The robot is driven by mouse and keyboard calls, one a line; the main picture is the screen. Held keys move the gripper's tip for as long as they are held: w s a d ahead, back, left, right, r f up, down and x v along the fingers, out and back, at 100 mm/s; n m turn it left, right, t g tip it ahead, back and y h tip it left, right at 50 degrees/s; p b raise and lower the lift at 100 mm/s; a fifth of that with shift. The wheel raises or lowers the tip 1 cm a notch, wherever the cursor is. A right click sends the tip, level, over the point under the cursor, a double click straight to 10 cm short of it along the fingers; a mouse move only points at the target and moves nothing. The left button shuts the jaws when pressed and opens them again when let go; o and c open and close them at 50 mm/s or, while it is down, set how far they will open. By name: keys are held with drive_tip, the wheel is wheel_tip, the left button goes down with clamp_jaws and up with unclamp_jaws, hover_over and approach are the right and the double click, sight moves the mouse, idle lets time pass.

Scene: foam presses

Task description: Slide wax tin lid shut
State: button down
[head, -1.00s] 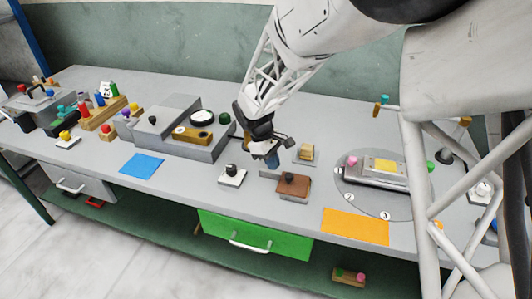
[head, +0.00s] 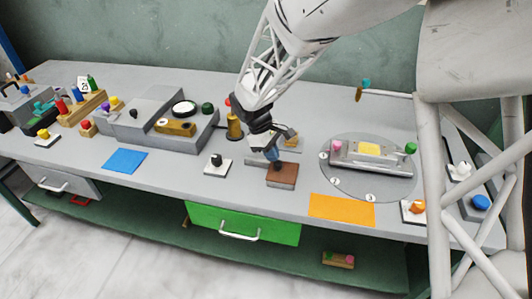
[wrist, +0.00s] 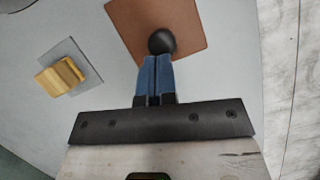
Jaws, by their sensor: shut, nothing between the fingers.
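The wax tin appears to be the low box with a brown lid (head: 283,176), standing right of the middle of the bench. In the wrist view the brown lid (wrist: 190,20) fills the top centre, with a dark round knob (wrist: 161,41) on it. My gripper (head: 274,158) is over the left rear part of the lid. In the wrist view its blue fingertips (wrist: 158,58) are shut together, empty, right beside the knob. I cannot tell whether they touch it. The gripper hides part of the lid and knob in the head view, and the lid hides most of the tin's body.
A yellow block (wrist: 61,76) on a grey plate sits close by. A black knob on a white plate (head: 217,165) is to the left. A round grey disc with a metal fixture (head: 370,157) is to the right. An orange mat (head: 342,209) lies in front.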

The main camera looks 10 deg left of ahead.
drive_tip(key=shift+d+f, duration=0.1)
drive_tip(key=shift+d, duration=0.25)
drive_tip(key=shift+s, duration=0.1)
drive_tip(key=shift+w+a, duration=0.2)
drive_tip(key=shift+a, duration=0.6)
drive_tip(key=a, duration=0.2)
drive_tip(key=w+a+r, duration=0.1)
drive_tip(key=s+v, duration=0.1)
drive_tip(key=v, duration=0.8)
drive_tip(key=shift+w+r, duration=0.15)
drive_tip(key=shift+w, duration=0.3)
drive_tip(key=shift+a, duration=2.35)
drive_tip(key=shift+s, duration=0.1)
